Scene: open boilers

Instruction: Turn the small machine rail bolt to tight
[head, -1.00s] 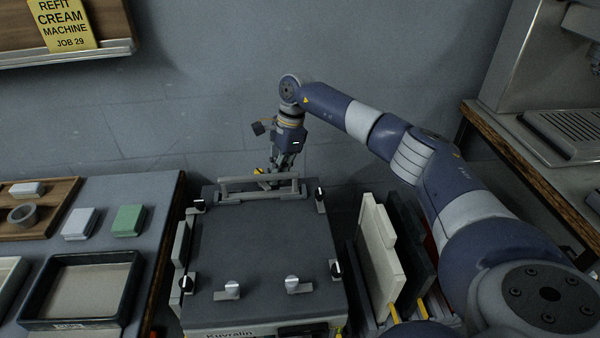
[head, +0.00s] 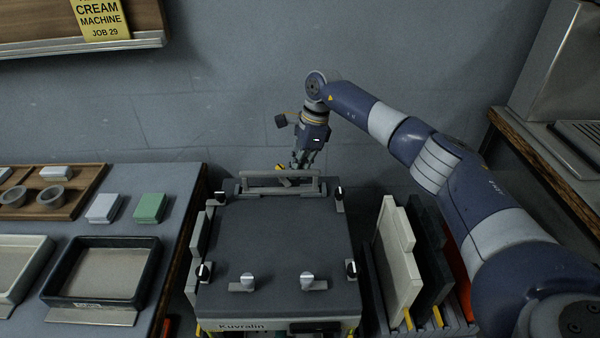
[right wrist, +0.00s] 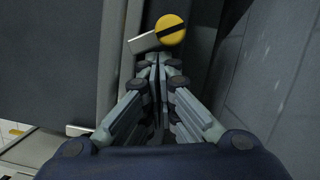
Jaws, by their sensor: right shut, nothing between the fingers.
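The machine (head: 280,235) labelled Kuvralin has a dark flat top with several black-and-silver latches around its edges. A grey rail (head: 278,180) runs along its back edge. In the right wrist view a yellow round bolt head (right wrist: 172,28) with a dark diagonal slot sits just beyond my right fingertips, with a pale grey tab (right wrist: 143,43) at its left. The bolt shows only as a small yellow spot in the head view (head: 280,167). My right gripper (head: 299,166) is shut and empty, pointing down behind the rail; it also shows in the right wrist view (right wrist: 158,62). My left gripper is out of view.
A side table at left holds a dark tray (head: 153,270), a green block (head: 150,207), a white block (head: 104,208) and a wooden tray with cups (head: 92,184). Upright panels (head: 398,262) stand in a rack right of the machine. A wall is close behind.

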